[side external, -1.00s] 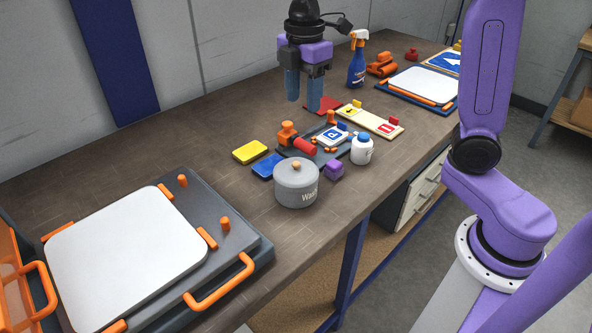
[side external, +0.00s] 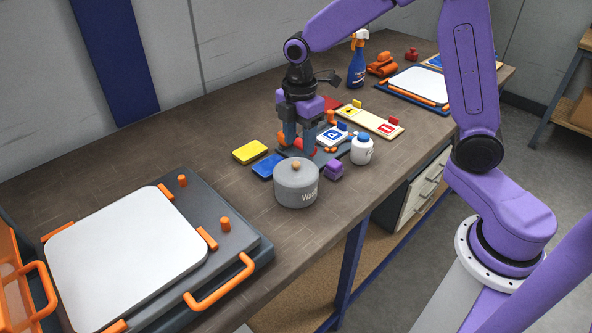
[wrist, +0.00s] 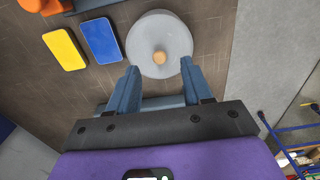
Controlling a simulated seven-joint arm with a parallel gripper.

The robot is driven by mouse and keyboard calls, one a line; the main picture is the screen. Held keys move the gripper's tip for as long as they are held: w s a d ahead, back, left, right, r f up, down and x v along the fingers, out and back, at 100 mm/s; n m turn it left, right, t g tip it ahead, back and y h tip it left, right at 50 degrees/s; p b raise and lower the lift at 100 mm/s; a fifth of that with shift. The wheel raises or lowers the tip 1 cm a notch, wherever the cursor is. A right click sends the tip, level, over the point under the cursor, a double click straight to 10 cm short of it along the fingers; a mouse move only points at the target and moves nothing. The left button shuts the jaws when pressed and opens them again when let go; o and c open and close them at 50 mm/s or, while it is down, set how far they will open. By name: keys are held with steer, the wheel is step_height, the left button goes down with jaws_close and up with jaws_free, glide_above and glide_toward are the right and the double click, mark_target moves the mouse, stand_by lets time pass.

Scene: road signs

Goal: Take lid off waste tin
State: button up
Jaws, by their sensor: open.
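The waste tin (side external: 298,193) is a grey round pot with "Waste" lettering partly visible on its side. It stands on the bench with its grey lid (side external: 285,172) on top. My gripper (side external: 299,143) points down, open and empty, just behind and above the tin in the side view. In the wrist view its fingertips (wrist: 159,72) lie on either side of a line just short of the knob, not around it.
Blue (side external: 267,166) and yellow (side external: 250,152) blocks lie left of the tin. A purple block (side external: 334,170) and a white bottle with blue cap (side external: 361,151) stand close on its right. A dark fixture with a P sign (side external: 333,136) is behind. Bench between tin and large press (side external: 130,255) is mostly clear.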

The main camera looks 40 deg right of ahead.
mark_target(296, 163)
steer(key=shift+w+a+f, duration=0.1)
steer(key=shift+a+f, duration=0.1)
steer(key=shift+f, duration=1.15)
steer(key=shift+a+f, duration=0.2)
steer(key=shift+f, duration=1.15)
jaws_close()
